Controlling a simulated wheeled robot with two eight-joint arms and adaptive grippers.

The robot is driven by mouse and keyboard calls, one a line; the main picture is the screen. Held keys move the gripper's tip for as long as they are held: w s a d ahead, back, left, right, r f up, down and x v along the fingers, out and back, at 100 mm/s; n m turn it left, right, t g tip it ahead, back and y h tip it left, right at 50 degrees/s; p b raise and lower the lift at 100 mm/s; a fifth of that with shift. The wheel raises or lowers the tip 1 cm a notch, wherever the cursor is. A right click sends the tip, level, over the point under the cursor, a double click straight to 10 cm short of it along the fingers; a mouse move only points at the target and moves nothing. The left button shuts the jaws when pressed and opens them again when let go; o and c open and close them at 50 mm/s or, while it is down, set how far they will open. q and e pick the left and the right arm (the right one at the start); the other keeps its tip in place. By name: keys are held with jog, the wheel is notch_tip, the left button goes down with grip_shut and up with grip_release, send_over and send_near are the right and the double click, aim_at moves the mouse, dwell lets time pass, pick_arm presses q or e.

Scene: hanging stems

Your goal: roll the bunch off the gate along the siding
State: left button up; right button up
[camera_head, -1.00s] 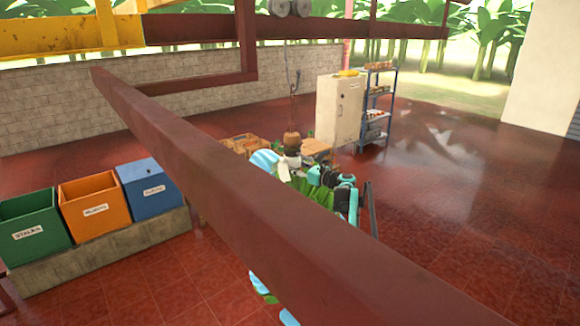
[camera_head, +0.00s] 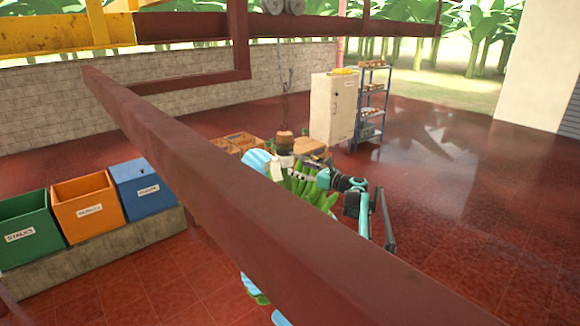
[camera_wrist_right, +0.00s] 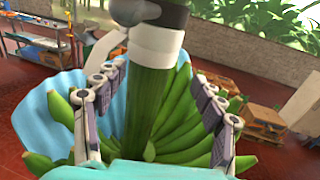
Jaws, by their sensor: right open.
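The bunch of green bananas (camera_head: 298,184) hangs upright on a thin hanger (camera_head: 284,75) below grey rollers (camera_head: 283,6) on the overhead rail. A light-blue cover (camera_head: 257,160) is on its left side. My right gripper (camera_head: 312,174) is beside the upper bunch. In the right wrist view it is open (camera_wrist_right: 156,85), with one finger on each side of the thick green stem (camera_wrist_right: 148,115). Contact with the stem cannot be told. My left gripper is not in view.
A red beam (camera_head: 215,170) crosses the foreground and hides the lower bunch. The overhead rail has a yellow section (camera_head: 50,35) at left and a red section (camera_head: 190,27). Bins (camera_head: 85,207) stand left; a cabinet (camera_head: 334,105) and shelf (camera_head: 371,100) stand behind. The right floor is clear.

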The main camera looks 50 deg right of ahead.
jog(key=s, duration=0.5)
jog(key=shift+s+a, duration=0.15)
jog(key=shift+s, duration=0.1)
dwell(0.3)
